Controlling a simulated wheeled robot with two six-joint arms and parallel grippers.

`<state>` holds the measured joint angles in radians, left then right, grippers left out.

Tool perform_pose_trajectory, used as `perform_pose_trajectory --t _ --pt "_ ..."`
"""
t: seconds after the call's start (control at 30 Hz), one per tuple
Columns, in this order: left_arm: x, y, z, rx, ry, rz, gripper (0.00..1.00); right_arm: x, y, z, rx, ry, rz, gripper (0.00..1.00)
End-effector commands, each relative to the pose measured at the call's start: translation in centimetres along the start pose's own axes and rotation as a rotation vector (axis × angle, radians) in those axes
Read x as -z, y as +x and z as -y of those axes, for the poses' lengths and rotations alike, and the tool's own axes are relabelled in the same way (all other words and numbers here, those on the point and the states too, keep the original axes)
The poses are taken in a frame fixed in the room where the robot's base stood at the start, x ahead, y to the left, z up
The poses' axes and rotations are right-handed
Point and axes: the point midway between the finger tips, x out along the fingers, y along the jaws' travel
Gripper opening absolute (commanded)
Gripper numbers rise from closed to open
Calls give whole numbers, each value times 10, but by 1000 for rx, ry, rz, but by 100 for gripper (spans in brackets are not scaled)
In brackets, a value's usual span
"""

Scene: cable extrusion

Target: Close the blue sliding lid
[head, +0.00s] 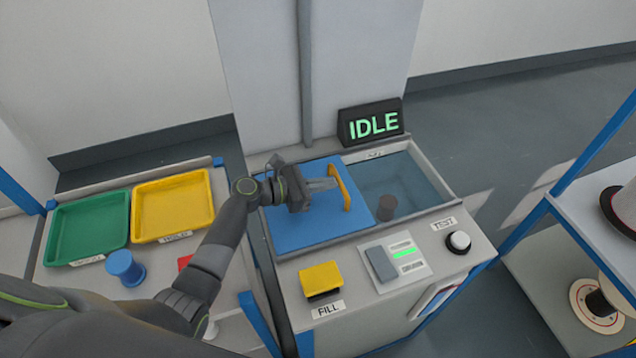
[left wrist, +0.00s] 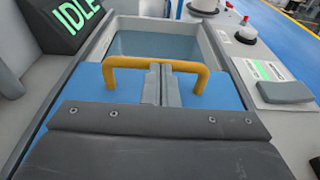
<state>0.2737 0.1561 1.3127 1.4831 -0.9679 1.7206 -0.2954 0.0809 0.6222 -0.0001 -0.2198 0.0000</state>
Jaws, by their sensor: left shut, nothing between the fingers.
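The blue sliding lid (head: 310,222) covers the left part of the tank opening on the machine; the right part is uncovered and shows the tank (head: 400,180) inside. A yellow bar handle (head: 345,188) stands at the lid's right edge. My left gripper (head: 335,184) is shut and empty, above the lid, with its fingertips at the left side of the handle. In the left wrist view the shut fingers (left wrist: 162,85) point at the middle of the yellow handle (left wrist: 198,68); I cannot tell whether they touch it. My right gripper is not in view.
An IDLE display (head: 370,123) stands behind the tank. A yellow FILL piece (head: 320,279), a grey switch (head: 381,263) and a TEST knob (head: 459,242) sit along the front. Green (head: 88,228) and yellow (head: 172,205) trays lie left; a shelf with spools (head: 598,305) stands right.

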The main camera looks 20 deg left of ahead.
Motion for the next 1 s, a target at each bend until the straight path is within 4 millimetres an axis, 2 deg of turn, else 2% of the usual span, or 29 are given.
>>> perform_pose_trajectory --t 0.27,0.47,0.57,0.73,1.0 --pt "0 1 0 0 0 1 0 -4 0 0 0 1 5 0" --pt "-4 18 0 1 -1 4 0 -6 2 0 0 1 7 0" --pt "-8 38 0 3 -2 5 0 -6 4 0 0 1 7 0" --pt "-16 87 1 4 -1 5 0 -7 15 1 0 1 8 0" --pt "-28 166 1 4 0 3 0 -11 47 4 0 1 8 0"
